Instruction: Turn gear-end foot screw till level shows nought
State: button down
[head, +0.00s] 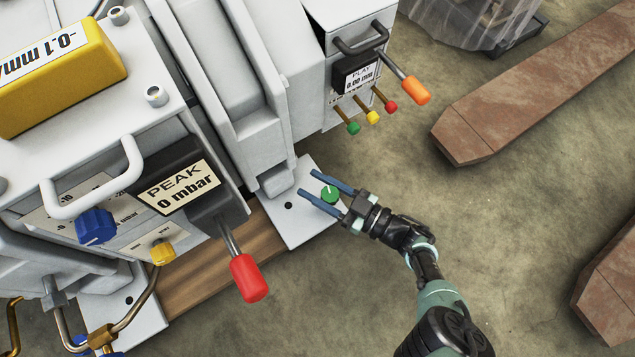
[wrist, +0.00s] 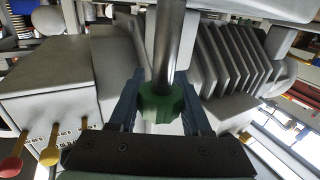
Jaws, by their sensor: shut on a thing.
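The green foot screw (head: 329,194) stands on the light foot plate (head: 310,228) at the machine's near end, in the middle of the head view. My gripper (head: 308,183) has its two blue fingers on either side of the screw's green head and is shut on it. In the wrist view the green head (wrist: 160,104) sits between the fingers, with a metal rod (wrist: 168,45) running up from it in the picture. The yellow level (head: 65,80) on top of the machine reads -0.1 mm/, its unit cut off by the frame edge.
A PEAK dial box (head: 180,185) reads 0 mbar, with a red-handled lever (head: 248,278) below. A PLAY box (head: 357,75) reads 0.00 mm, beside an orange-handled lever (head: 416,90) and small coloured knobs. A rusty beam (head: 530,85) lies right. Floor between is clear.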

jog(key=shift+s+d, duration=0.1)
dwell(0.5)
jog(key=shift+c, duration=1.8)
grip_release()
